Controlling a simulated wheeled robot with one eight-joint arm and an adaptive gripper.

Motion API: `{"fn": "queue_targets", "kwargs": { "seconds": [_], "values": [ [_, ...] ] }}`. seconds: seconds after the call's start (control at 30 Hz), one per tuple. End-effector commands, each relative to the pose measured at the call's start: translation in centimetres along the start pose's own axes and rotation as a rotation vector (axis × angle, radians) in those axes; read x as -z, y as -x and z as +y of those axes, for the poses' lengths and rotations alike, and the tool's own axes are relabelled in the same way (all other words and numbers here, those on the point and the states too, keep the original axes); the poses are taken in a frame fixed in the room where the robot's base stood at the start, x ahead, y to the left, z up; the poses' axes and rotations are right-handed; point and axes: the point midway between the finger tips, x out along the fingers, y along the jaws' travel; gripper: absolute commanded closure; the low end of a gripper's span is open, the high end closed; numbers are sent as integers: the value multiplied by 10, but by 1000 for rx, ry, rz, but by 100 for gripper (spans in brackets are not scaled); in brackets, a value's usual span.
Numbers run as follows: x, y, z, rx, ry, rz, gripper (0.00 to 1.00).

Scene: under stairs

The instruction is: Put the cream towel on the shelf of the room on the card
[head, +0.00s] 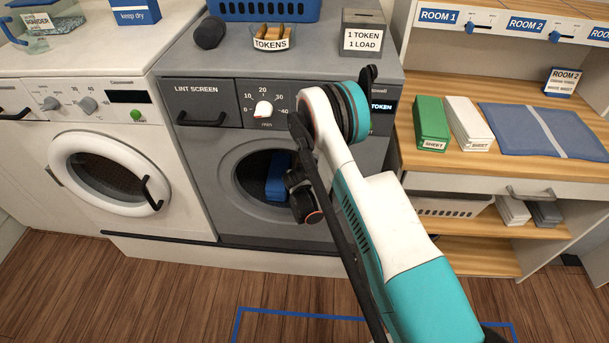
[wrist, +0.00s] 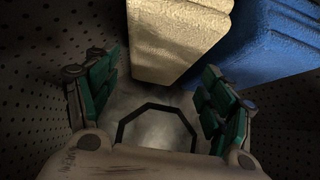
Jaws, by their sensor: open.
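My gripper (wrist: 160,88) is open and empty inside a perforated drum in the wrist view. The cream towel (wrist: 172,38) is a folded block just beyond the fingertips at the upper middle, apart from both fingers as far as I can tell. In the head view my arm reaches into the grey dryer (head: 230,165), hiding the gripper and the cream towel. A card (head: 562,82) at the right reads ROOM 2, with small lines that look like cream towel and white sheet. Room signs (head: 439,17) label the shelf unit (head: 440,90).
A blue towel (wrist: 270,50) lies right of the cream one; blue also shows through the dryer opening (head: 279,176). A green sheet (head: 431,122), white sheet (head: 469,123) and blue mat (head: 545,130) are on the wooden counter. A white washer (head: 108,178) stands left.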

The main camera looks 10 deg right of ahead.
Motion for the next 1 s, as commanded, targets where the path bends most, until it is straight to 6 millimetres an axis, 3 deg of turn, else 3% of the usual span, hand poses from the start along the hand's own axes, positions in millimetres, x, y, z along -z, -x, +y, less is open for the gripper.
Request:
{"fn": "queue_targets", "kwargs": {
  "seconds": [0.13,0.47,0.7,1.0],
  "values": [
    [-2,-22,0,0,-1,0,25],
    [-2,-42,-1,0,0,0,25],
    [-4,-76,-1,0,-2,-1,25],
    [-1,-81,-2,0,0,-1,27]
  ]
}}
